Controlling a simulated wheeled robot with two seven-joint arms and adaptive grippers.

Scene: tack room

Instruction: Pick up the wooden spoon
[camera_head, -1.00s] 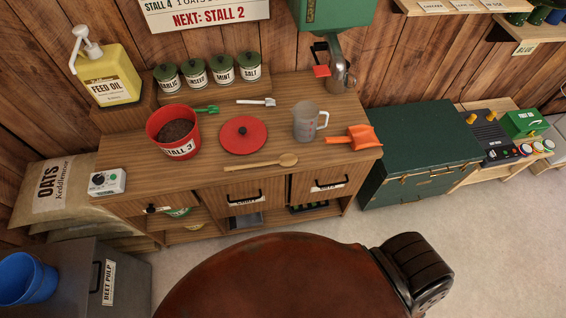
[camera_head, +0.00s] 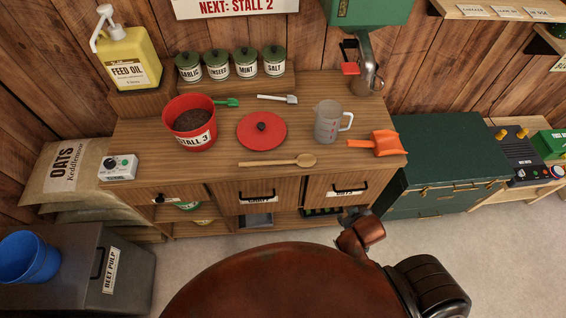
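The wooden spoon (camera_head: 278,163) lies flat on the wooden counter (camera_head: 150,143), near its front edge. Its bowl points right and its handle points left. It is in front of the red lid (camera_head: 261,131) and nothing covers it. My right gripper (camera_head: 352,214) is low in front of the counter's right part, below and to the right of the spoon and apart from it. It is small and dark, and its fingers cannot be made out. My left gripper is not in view.
A red bucket (camera_head: 176,106), a clear measuring jug (camera_head: 326,124) and an orange scoop (camera_head: 378,143) stand around the spoon. Drawers with black handles (camera_head: 257,198) are below the counter's front edge. A green chest (camera_head: 440,150) is to the right.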

